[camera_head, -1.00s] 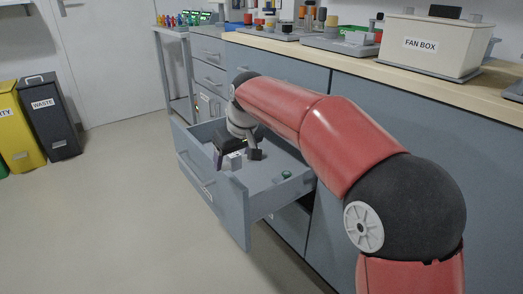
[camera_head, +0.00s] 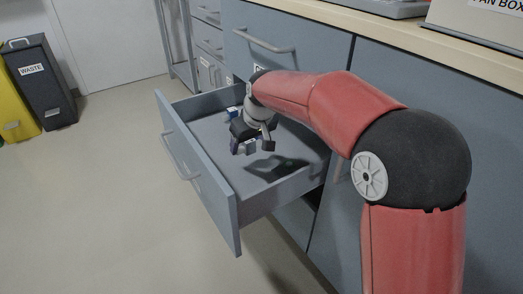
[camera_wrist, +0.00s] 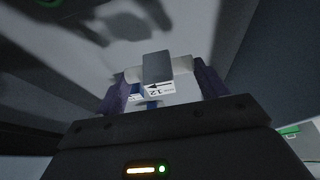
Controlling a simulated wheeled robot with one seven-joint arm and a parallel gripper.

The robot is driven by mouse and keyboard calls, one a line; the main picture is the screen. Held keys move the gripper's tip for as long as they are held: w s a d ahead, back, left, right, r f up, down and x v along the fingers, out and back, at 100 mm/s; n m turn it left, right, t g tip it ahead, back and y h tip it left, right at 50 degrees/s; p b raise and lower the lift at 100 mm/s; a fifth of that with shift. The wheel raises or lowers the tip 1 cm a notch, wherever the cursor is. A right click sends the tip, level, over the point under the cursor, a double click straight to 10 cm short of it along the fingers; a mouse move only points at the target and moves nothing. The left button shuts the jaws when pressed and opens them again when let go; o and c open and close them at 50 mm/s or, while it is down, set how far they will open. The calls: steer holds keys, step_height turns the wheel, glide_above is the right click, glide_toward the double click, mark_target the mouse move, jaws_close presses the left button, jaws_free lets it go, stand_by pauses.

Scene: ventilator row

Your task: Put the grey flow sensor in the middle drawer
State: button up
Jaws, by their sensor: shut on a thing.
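The grey flow sensor (camera_wrist: 157,68) is a small grey block with pale tube ends and a white label bearing an arrow and "12". It sits between the purple fingers of my gripper (camera_wrist: 160,85) in the wrist view, and the gripper is shut on it. In the head view my gripper (camera_head: 253,148) points down over the inside of a pulled-out drawer (camera_head: 212,188). A shadow lies on the drawer floor beside it, and the gap beneath the sensor is hard to judge. The sensor is small and partly hidden by the fingers there.
A small dark green item lies on the drawer floor (camera_head: 292,163), in shadow. Blue bits (camera_head: 233,110) show behind the gripper. The drawer's front part is clear. The counter (camera_head: 400,38) runs above, with a grey-white box (camera_head: 485,22). Waste bins (camera_head: 42,85) stand far left.

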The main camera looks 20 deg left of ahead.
step_height(320, 180, down, 2)
steer(key=shift+f, duration=0.25)
steer(key=shift+w+f, duration=0.1)
steer(key=shift+f, duration=0.05)
steer(key=w+d, duration=0.2)
steer(key=w, duration=0.1)
steer(key=shift+d+b, duration=0.35)
steer(key=shift+s+f, duration=0.1)
steer(key=shift+f, duration=0.45)
steer(key=o, duration=1)
steer(key=shift+f, duration=0.1)
steer(key=shift+c, duration=0.2)
steer(key=shift+a, duration=0.1)
